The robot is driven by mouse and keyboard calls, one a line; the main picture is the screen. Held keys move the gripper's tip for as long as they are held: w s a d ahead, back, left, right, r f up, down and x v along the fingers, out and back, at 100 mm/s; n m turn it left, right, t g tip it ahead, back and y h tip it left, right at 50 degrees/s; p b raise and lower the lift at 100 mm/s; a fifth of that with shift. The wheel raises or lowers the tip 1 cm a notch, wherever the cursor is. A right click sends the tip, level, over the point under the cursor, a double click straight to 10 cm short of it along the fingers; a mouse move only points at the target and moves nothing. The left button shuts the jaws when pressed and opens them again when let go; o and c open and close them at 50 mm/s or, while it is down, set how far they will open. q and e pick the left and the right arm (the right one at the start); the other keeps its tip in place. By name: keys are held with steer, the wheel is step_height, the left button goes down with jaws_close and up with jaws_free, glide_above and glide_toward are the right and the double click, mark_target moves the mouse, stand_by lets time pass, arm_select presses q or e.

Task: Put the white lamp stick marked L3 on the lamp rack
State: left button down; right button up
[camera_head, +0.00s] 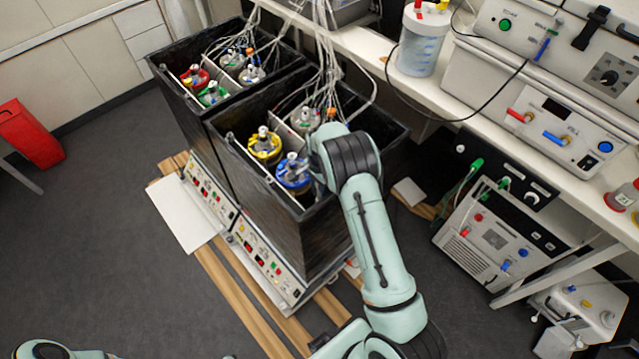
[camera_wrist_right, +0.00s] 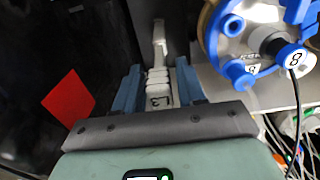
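The white lamp stick (camera_wrist_right: 159,48) shows in the right wrist view. Its label, which seems to read L3, faces the camera near my palm. My right gripper (camera_wrist_right: 158,78) has one blue finger close against each side of the stick; I see almost no gap. In the head view my right arm (camera_head: 372,225) reaches over the right black box (camera_head: 305,235), and its own wrist hides the fingers and the stick. I cannot make out the lamp rack with certainty. My left gripper is out of view; only a bit of the left arm shows at the bottom left.
A blue-capped vessel (camera_head: 293,172) stands in the black box beside my right wrist; its blue lid (camera_wrist_right: 236,40) is close right of the fingers. A yellow-capped vessel (camera_head: 264,145) stands behind it. Tubes hang above. A bench (camera_head: 430,92) with instruments runs along the right.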

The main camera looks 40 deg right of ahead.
jaws_close()
steer(key=shift+r, duration=0.1)
steer(key=shift+r, duration=0.1)
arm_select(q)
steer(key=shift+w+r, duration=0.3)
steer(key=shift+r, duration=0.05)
arm_select(e)
steer(key=shift+r, duration=0.45)
arm_select(q)
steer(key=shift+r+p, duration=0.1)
steer(key=shift+p, duration=0.25)
arm_select(e)
steer(key=shift+r, duration=0.15)
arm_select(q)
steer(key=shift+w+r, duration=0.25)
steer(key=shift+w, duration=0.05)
arm_select(e)
steer(key=shift+r, duration=0.6)
arm_select(q)
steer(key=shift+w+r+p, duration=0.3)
steer(key=shift+p, duration=0.1)
arm_select(e)
steer(key=shift+r, duration=0.4)
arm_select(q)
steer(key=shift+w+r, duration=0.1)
arm_select(e)
steer(key=shift+r, duration=0.2)
